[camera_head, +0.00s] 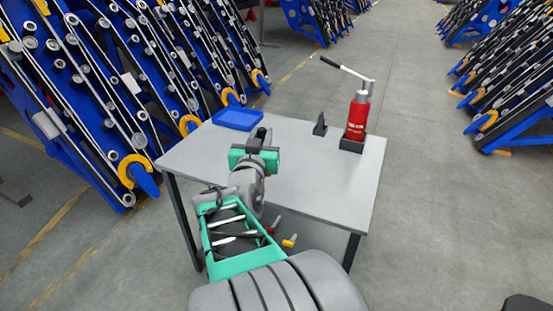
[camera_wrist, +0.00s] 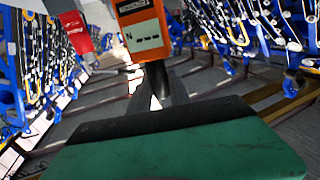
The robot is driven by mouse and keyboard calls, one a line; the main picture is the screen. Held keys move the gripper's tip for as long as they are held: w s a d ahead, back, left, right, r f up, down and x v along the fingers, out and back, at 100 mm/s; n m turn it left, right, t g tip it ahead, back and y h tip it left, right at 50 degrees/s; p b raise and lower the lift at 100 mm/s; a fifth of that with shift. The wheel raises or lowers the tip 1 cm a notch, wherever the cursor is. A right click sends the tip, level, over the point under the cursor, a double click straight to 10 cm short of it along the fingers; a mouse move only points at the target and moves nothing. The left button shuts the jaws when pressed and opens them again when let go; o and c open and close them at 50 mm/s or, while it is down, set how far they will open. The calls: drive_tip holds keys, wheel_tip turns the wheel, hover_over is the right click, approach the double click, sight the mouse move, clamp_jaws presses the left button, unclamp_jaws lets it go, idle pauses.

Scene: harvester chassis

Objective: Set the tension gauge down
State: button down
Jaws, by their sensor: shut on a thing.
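The fingertips and the gripped part are hidden. In the head view my gripper (camera_head: 262,137) is over the left part of the grey table (camera_head: 310,190). The gauge is mostly hidden there. I cannot tell its height above the table.
A blue tray (camera_head: 237,119) lies at the table's back left edge. A small black stand (camera_head: 320,125) and a red bottle jack (camera_head: 357,118) with a long handle stand at the back right. The table's middle and front right are clear. Blue racks (camera_head: 120,90) stand left.

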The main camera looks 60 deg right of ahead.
drive_tip(key=s+d+r+m+g+h+b, duration=0.1)
drive_tip(key=s+d+m+g, duration=0.25)
drive_tip(key=s, duration=0.45)
drive_tip(key=s+d+r+m+g+h+b, duration=0.1)
drive_tip(key=s+d+m+g, duration=0.2)
drive_tip(key=s, duration=0.5)
drive_tip(key=w+d+f+n+g+b, duration=0.1)
drive_tip(key=w+d+f, duration=0.8)
drive_tip(key=f, duration=0.4)
drive_tip(key=shift+w+d+b, duration=0.25)
drive_tip(key=shift+w+b, duration=0.15)
drive_tip(key=shift+w, duration=0.25)
drive_tip(key=shift+f+n, duration=0.1)
drive_tip(key=shift+n, duration=0.15)
drive_tip(key=shift+f, duration=0.15)
drive_tip(key=c, duration=1.2)
unclamp_jaws()
